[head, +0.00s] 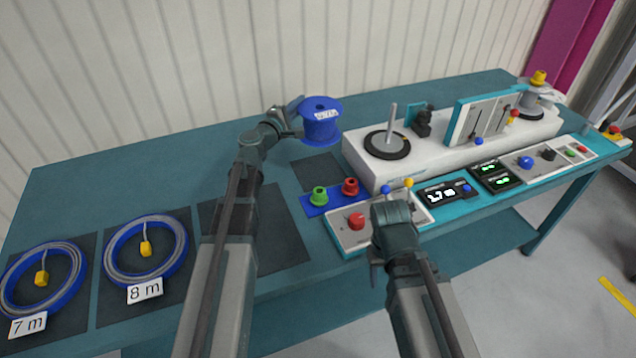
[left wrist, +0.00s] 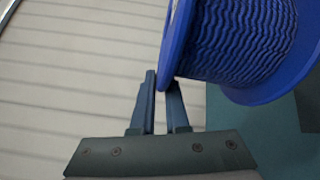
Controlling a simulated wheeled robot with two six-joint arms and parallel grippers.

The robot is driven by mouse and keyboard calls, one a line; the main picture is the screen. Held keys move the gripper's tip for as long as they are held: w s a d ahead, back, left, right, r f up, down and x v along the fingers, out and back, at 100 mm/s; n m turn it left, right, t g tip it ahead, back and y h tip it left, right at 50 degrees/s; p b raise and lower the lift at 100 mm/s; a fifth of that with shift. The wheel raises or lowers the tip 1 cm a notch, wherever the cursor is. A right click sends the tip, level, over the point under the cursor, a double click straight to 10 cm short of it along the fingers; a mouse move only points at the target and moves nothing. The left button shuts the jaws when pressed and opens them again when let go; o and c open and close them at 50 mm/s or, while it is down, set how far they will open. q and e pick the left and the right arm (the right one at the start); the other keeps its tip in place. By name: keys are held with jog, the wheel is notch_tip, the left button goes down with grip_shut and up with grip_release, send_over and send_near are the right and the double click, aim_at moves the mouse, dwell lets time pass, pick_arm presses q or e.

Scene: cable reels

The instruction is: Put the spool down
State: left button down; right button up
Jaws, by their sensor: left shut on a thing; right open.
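The blue spool (head: 321,122) has a white label on its upper part and is wound with blue cable, seen in the left wrist view (left wrist: 245,45). It is upright above the back of the table. My left gripper (head: 298,116) is shut on the edge of its flange from the left; its two fingers (left wrist: 166,88) meet the flange edge in the left wrist view. A small dark square mat (head: 318,174) lies bare below the spool in the head view. My right gripper (head: 392,210) is open over the front panel, its fingertips mostly hidden.
A white machine (head: 370,170) with an upright spindle (head: 391,118) stands right of the spool. Red and green knobs (head: 350,187) are in front. Coils marked 7 m (head: 41,283) and 8 m (head: 146,252) lie on mats at left. The table's back left (head: 130,180) is clear.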

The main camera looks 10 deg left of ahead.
pick_arm(q)
jog(key=shift+s+f+h+b, duration=0.3)
jog(key=shift+f+b, duration=0.25)
jog(key=shift+f, duration=0.25)
jog(key=shift+s+f+h+b, duration=0.15)
jog(key=shift+f+h+b, duration=0.15)
jog(key=shift+f+b, duration=0.4)
pick_arm(e)
jog(key=shift+f, duration=1.7)
pick_arm(q)
jog(key=shift+f, duration=0.1)
jog(key=shift+f, duration=0.15)
pick_arm(e)
jog(key=shift+f, duration=0.1)
pick_arm(q)
notch_tip(320, 180, down, 6)
jog(key=b, duration=0.6)
pick_arm(e)
notch_tip(320, 180, down, 6)
pick_arm(q)
notch_tip(320, 180, down, 4)
jog(key=b, duration=0.3)
jog(key=shift+b, duration=0.4)
pick_arm(e)
notch_tip(320, 180, down, 4)
jog(key=shift+r, duration=0.15)
